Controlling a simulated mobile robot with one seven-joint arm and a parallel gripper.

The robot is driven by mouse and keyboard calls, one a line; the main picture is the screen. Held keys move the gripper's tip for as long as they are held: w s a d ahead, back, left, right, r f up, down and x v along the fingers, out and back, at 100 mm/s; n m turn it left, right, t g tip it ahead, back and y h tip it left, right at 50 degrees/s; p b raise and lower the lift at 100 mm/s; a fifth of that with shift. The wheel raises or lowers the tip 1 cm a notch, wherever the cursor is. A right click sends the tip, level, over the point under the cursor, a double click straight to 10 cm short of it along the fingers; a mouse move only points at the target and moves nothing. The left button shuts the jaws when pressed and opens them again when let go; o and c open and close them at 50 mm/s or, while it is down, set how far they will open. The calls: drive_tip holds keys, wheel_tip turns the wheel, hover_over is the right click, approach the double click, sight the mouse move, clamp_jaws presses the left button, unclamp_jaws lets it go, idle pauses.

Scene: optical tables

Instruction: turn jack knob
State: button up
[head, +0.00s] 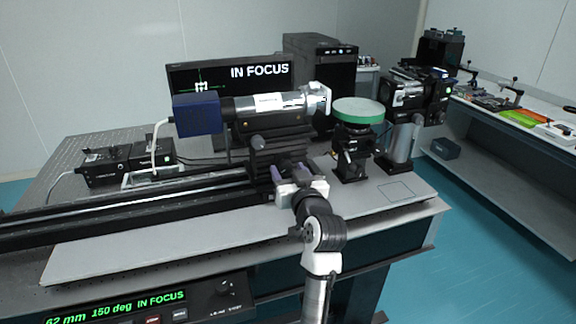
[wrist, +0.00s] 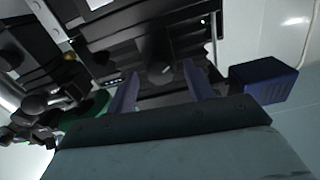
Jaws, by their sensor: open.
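The camera assembly, with a blue box (head: 197,114) and a silver lens barrel (head: 268,103), sits on a black jack stage (head: 278,150) above a black rail (head: 130,203). A round grey knob (head: 258,143) shows on the stage's front in the head view. My gripper (head: 290,172) is at the lower front of the stage, its purple fingers apart. In the wrist view, a dark round knob (wrist: 160,71) appears between the open fingertips (wrist: 160,73); I cannot tell whether they touch it. The blue box also shows in the wrist view (wrist: 263,80).
A green-rimmed disc (head: 358,111) on a black mount stands right of the lens. The monitor (head: 185,77) reads IN FOCUS. The grey board's front left is clear.

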drive_tip(key=shift+w+a, duration=0.15)
drive_tip(key=shift+w, duration=0.4)
drive_tip(key=c, duration=1)
drive_tip(key=shift+o, duration=0.2)
drive_tip(key=shift+m, duration=0.6)
drive_tip(key=o, duration=1)
drive_tip(key=shift+c, duration=0.2)
